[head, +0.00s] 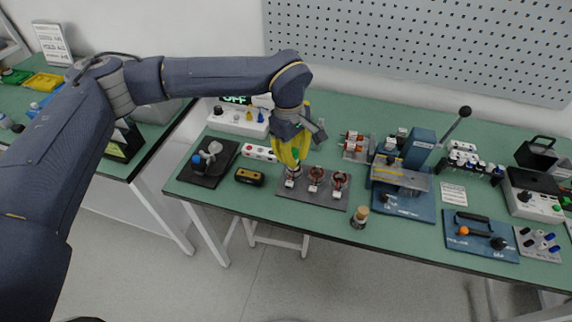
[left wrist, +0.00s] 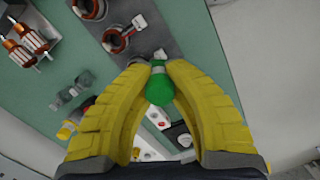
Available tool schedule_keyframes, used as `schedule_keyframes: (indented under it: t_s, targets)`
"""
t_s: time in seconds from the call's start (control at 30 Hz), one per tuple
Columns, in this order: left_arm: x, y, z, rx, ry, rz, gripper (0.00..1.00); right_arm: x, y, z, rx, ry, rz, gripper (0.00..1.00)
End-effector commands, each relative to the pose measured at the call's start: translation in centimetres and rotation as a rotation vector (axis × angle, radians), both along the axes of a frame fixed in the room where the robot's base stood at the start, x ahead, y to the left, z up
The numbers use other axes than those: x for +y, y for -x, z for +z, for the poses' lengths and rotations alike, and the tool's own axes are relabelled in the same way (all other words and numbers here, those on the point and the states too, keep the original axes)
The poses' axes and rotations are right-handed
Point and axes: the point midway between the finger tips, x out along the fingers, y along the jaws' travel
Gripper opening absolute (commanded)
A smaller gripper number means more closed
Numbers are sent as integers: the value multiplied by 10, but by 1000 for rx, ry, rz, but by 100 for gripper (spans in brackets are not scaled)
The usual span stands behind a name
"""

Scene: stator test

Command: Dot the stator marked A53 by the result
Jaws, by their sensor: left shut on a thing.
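A grey mat (head: 308,199) on the green bench bears a row of stators with copper windings and white tags. The middle stator (head: 316,180) and the right stator (head: 339,184) show clearly; the left stator (head: 292,182) is partly under my left gripper. The tags are too small to read, so I cannot tell which is A53. My left gripper (left wrist: 159,66) has yellow fingers shut on a green-ended dauber (left wrist: 160,90), pointing down over the left part of the mat. I cannot tell whether its tip touches a stator. My right gripper is not in view.
A tester with an OFF display (head: 238,117) stands behind, left of the arm. A black-and-yellow block (head: 249,177) and a black tray (head: 208,162) lie left of the mat. A corked jar (head: 359,218) and a blue press (head: 404,200) stand to the right.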

Motion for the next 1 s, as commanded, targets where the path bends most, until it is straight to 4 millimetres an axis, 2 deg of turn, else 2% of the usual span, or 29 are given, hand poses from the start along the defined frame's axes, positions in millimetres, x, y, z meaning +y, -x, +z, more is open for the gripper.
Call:
schedule_keyframes:
  t_s: [0.6, 1.0]
  targets:
    - [-12, -58, 0, -1, -4, 1053, 0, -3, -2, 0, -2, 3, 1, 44]
    - [-10, -79, 2, -2, -4, 1660, 0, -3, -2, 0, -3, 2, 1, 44]
